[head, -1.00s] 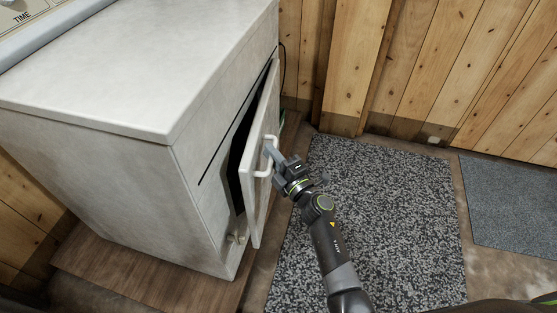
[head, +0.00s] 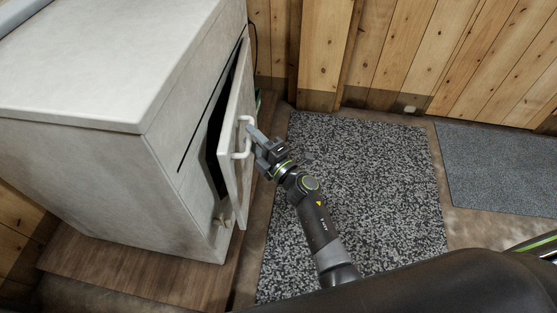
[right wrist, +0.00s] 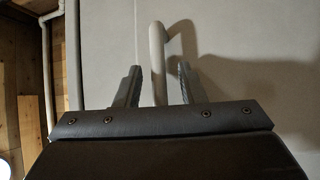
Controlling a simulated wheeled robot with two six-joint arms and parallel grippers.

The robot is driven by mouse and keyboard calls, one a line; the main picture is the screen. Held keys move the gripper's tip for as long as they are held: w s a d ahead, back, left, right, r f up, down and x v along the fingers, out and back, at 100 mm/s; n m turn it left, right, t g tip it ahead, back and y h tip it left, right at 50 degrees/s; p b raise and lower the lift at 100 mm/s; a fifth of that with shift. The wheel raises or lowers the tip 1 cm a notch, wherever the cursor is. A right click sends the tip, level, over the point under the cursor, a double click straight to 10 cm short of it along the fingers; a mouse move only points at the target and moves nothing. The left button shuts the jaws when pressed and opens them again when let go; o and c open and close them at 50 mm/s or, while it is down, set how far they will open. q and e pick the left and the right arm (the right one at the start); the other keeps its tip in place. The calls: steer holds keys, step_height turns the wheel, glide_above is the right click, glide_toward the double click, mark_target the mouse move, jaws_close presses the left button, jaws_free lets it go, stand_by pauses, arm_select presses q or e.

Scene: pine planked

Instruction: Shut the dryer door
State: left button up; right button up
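The dryer (head: 90,175) is a pale grey-white box at the left of the head view. Its door (head: 229,165) stands ajar, with a dark gap between door and body. A white bar handle (head: 240,152) is on the door's outer face. My right gripper (head: 252,138) is at this handle. In the right wrist view, the handle (right wrist: 157,55) runs between the two fingers of my right gripper (right wrist: 157,88), which are apart with a gap on each side of it. My left gripper is not in view.
The dryer stands on a brown wooden base (head: 130,275). A speckled grey mat (head: 370,185) covers the floor to the right, with a plainer grey mat (head: 500,165) beyond. Plank walls (head: 440,50) close off the back. A dark part of my own body fills the lower right.

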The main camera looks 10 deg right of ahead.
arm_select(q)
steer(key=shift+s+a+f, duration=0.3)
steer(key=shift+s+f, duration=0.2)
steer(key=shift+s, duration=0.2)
arm_select(e)
steer(key=v, duration=1.6)
steer(key=shift+r, duration=0.1)
